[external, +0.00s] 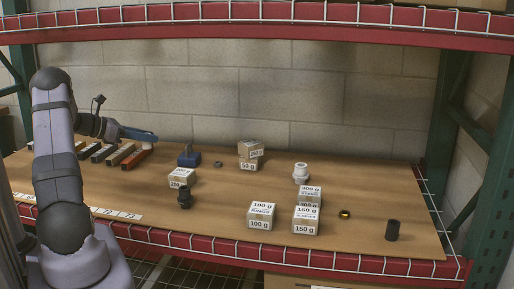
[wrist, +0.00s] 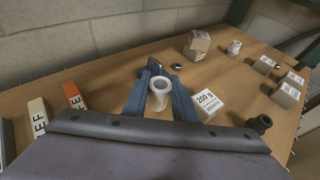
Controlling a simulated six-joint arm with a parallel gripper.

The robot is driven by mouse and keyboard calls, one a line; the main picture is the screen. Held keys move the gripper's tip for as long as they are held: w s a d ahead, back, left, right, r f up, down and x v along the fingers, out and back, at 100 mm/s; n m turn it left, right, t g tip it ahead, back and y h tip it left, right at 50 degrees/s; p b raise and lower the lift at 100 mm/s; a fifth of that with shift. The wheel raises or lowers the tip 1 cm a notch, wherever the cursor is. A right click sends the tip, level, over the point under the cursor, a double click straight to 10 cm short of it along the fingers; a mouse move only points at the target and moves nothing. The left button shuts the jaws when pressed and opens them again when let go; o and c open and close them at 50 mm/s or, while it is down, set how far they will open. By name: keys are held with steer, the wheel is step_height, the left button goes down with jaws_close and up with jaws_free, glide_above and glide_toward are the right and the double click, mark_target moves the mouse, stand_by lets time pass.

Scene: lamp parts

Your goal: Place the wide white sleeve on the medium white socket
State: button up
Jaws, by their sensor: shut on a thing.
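My gripper (wrist: 158,80) is shut on a wide white sleeve (wrist: 160,95), a short white tube with its round opening facing up between the two blue fingers. In the external view, my gripper (external: 146,136) is at the left of the table, and a sliver of the white sleeve (external: 148,146) shows under the fingers. The medium white socket (external: 301,173) stands upright at the right middle of the table, behind the stacked boxes. It also shows in the wrist view (wrist: 234,47), far off to the right. The sleeve and socket are well apart.
A 200 g box (external: 182,178) and a black fitting (external: 184,198) lie between gripper and socket, with a blue block (external: 189,157) behind. Stacked boxes (external: 307,210) stand in front of the socket. A black cylinder (external: 392,230) is at right. Coloured bars (external: 120,154) lie at left.

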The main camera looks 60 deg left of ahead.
steer(key=w+d+r+m+g+h+p, duration=0.15)
steer(key=w+d+m+h, duration=0.4)
steer(key=w+d, duration=1.25)
steer(key=w+d+r+m+g+h+p, duration=0.1)
steer(key=w+d+r, duration=0.1)
steer(key=w+d, duration=0.5)
steer(key=w+d+r+m+h, duration=0.1)
steer(key=w+d+r+h, duration=0.15)
steer(key=d, duration=0.85)
steer(key=w+d+r+m+g+h+p, duration=0.1)
steer(key=w+d+r, duration=0.1)
steer(key=w+d, duration=0.55)
steer(key=n+t+y+b, duration=0.4)
steer(key=n+y, duration=0.4)
steer(key=y, duration=0.2)
glide_above(301, 174)
steer(key=w+a, duration=0.1)
steer(key=shift+g, duration=0.25)
steer(key=shift+a+f, duration=0.2)
steer(key=shift+f, duration=5.35)
steer(key=shift+f+b, duration=0.4)
steer(key=shift+b, duration=0.05)
